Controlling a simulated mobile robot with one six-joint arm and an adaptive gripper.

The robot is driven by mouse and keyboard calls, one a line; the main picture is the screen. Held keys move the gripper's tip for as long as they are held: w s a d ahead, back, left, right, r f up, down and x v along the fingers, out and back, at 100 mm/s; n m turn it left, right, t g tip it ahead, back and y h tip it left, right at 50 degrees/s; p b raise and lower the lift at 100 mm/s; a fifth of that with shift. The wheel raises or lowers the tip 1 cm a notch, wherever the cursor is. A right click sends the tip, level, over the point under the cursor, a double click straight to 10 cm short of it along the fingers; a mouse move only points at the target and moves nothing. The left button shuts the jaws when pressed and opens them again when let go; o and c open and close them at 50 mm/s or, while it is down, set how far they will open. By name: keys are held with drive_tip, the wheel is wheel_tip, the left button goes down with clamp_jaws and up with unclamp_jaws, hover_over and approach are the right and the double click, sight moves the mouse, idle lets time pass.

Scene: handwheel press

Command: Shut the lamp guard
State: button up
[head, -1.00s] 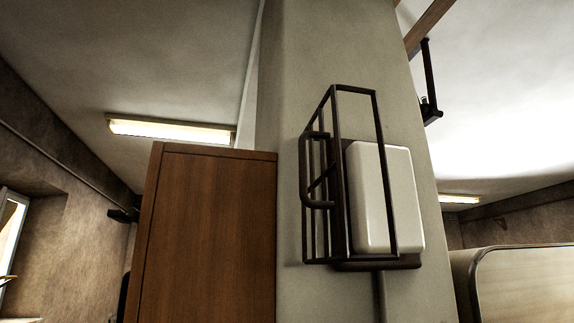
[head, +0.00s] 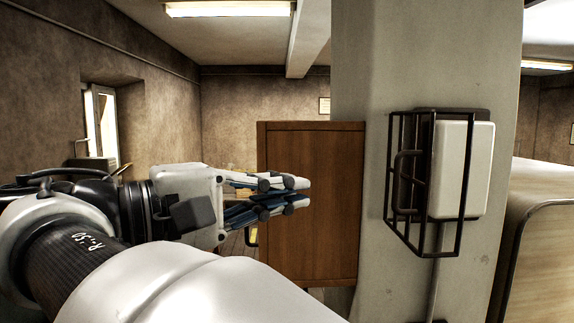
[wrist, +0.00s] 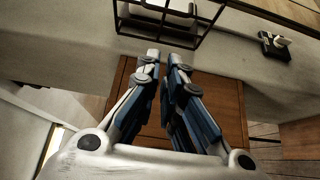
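The lamp guard (head: 407,224) is a dark wire cage with a bar handle (head: 400,180) on its left side. It stands out at an angle from the pale column, partly in front of the white lamp (head: 470,170), whose right part is uncovered. My gripper (head: 305,192) is left of the guard, apart from it, with its fingers drawn together and nothing between them. In the wrist view the fingertips (wrist: 164,56) point toward the guard's lower bars (wrist: 160,36).
The pale column (head: 365,60) carries the lamp. A brown wooden cabinet (head: 310,220) stands left of it, behind my gripper. A rounded pale panel (head: 540,230) is at the right. A small dark fitting with a knob (wrist: 272,46) shows in the wrist view.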

sight(410, 176)
drive_tip(key=p+x, duration=0.1)
drive_tip(key=x, duration=0.8)
drive_tip(key=shift+w+d+r, duration=0.1)
drive_tip(key=shift+w+d, duration=0.05)
drive_tip(key=shift+d, duration=0.2)
clamp_jaws()
drive_tip(key=d, duration=0.4)
drive_tip(key=shift+d+p, duration=0.15)
drive_tip(key=shift+p, duration=0.25)
drive_tip(key=shift+s, duration=0.25)
drive_tip(key=shift+s+d+n+t+y+b, duration=0.5)
drive_tip(key=shift+s+d+t+b, duration=0.25)
drive_tip(key=shift+b, duration=0.25)
